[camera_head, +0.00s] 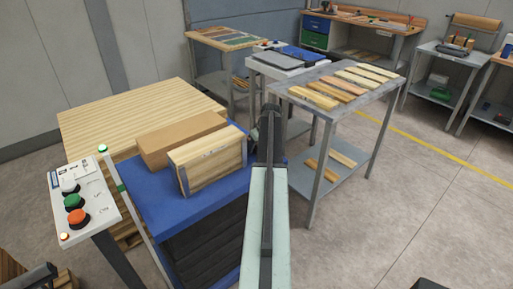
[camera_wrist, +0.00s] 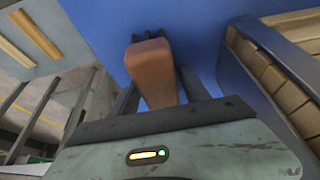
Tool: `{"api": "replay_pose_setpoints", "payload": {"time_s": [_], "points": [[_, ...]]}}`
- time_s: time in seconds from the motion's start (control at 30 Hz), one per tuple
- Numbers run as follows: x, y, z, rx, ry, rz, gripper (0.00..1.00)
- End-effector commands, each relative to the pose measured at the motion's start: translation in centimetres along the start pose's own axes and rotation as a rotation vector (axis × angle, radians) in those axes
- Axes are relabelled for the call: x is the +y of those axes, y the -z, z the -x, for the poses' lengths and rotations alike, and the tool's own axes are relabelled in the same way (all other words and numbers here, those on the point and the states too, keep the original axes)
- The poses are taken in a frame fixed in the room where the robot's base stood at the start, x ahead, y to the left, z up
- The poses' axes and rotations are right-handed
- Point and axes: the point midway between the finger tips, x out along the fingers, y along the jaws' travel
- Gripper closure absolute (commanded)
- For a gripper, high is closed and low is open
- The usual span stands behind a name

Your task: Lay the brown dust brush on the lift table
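The brown dust brush (camera_wrist: 152,68) is between the two dark fingers of my gripper (camera_wrist: 158,82) in the wrist view. In the head view the lift table (camera_head: 170,207) has a blue top and black bellows. My gripper (camera_head: 270,112) is near its right end, and the brush cannot be made out there.
A slatted wooden block in a grey frame (camera_head: 208,160) and a brown box (camera_head: 182,139) stand on the lift table. A grey table (camera_head: 330,112) with several wooden pieces is at right. A control panel (camera_head: 82,203) stands at left. The blue top's front left is clear.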

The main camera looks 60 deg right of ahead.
Motion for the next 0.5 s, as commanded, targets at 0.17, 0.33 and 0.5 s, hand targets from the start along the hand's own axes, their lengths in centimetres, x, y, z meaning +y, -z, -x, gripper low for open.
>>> {"api": "replay_pose_setpoints", "payload": {"time_s": [0.17,0.33,0.5], "points": [[-0.09,0.02,0.0,0.0,0.002,0.0,0.4],[-0.08,0.01,0.0,0.0,0.002,0.0,0.4],[-0.05,0.23,0.65,0.0,0.002,-0.001,0.4]]}}
